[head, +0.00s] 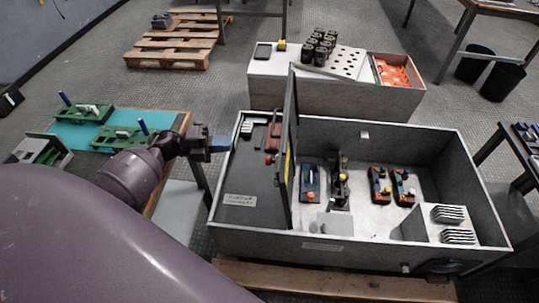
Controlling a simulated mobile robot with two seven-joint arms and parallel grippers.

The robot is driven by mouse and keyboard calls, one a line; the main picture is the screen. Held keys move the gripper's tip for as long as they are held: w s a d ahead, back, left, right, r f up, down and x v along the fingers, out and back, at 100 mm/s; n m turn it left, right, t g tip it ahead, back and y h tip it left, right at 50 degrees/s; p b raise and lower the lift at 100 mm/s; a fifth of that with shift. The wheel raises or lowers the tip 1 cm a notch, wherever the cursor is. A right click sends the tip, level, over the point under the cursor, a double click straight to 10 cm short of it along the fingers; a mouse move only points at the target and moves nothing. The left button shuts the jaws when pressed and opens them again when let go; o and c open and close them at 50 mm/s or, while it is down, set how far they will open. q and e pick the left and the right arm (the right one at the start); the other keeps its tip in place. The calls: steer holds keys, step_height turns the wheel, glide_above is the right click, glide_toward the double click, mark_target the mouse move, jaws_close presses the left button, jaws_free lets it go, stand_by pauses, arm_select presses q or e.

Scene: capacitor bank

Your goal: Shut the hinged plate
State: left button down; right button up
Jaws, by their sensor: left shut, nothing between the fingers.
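The hinged plate (288,150) is a dark panel seen almost edge-on in the head view. It stands upright inside the large grey box (340,238), between a dark left section and a light right section, and rises above the back wall. A yellow mark shows on it. My left gripper (228,144) is shut and empty at the box's left wall, left of the plate and apart from it. The plate's hinge cannot be made out. My right gripper is not in view.
The left section (238,180) holds a red-handled part and a label. The right section holds several colored devices and a slotted white block (440,222). Behind stands another box (330,98). A bench with a teal mat (68,137) is at left.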

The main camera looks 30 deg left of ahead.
arm_select(q)
steer(key=w+d+f+m+g, duration=0.1)
steer(key=w+d, duration=0.1)
steer(key=d, duration=0.3)
steer(key=w+d+f+m+g, duration=0.1)
steer(key=w+d+g, duration=0.1)
steer(key=d, duration=0.4)
steer(key=shift+w+f+m, duration=0.3)
steer(key=shift+w, duration=0.1)
stand_by(0.3)
